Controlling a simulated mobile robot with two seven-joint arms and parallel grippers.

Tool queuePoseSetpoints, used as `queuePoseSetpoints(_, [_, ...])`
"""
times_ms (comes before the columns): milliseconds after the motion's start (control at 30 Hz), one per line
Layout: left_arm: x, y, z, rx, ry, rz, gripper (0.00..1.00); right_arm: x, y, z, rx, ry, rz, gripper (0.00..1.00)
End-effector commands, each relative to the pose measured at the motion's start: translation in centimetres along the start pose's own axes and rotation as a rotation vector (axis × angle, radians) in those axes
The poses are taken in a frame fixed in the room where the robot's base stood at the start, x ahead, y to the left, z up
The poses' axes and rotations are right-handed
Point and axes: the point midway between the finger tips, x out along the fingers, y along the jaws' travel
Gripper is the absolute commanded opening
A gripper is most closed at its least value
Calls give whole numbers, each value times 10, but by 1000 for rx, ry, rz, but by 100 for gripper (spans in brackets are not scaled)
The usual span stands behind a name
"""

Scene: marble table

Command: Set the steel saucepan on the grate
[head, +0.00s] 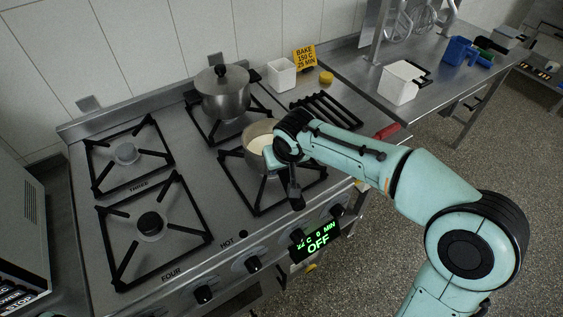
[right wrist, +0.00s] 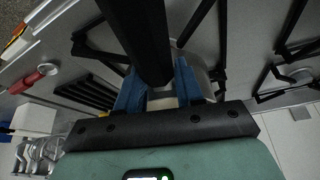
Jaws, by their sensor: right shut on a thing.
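The steel saucepan (head: 254,132), with something cream-coloured inside, is at the front-right grate (head: 237,181). It looks level; I cannot tell whether its base touches the bars. My right gripper (head: 288,165) is shut on its black handle (head: 295,195), which points toward the stove's front. In the right wrist view, the blue fingers of my right gripper (right wrist: 158,92) stand either side of the dark handle (right wrist: 146,40). My wrist hides part of the pan in the head view. My left gripper is in neither view.
A lidded pot (head: 224,100) stands on the back-right grate, close behind the saucepan. The two left grates (head: 128,155) are empty. A white container (head: 282,75), yellow sign (head: 304,57) and black slotted rack (head: 328,108) are to the right. Knobs line the front.

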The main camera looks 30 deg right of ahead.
Motion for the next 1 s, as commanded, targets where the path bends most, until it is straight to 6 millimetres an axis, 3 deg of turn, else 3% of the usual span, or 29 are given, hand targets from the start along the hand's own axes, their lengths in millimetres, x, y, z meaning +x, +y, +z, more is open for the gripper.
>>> queuePoseSetpoints(733, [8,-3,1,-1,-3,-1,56,6,-1,1,0,10,-3,0])
queuePoseSetpoints(767, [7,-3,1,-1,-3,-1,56,6,-1,1,0,11,-3,46])
queuePoseSetpoints(800, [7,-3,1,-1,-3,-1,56,6,-1,1,0,10,-3,59])
queuePoseSetpoints(833, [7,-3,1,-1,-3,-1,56,6,-1,1,0,10,-3,66])
queuePoseSetpoints(1000, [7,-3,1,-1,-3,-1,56,7,0,2,0,6,-2,66])
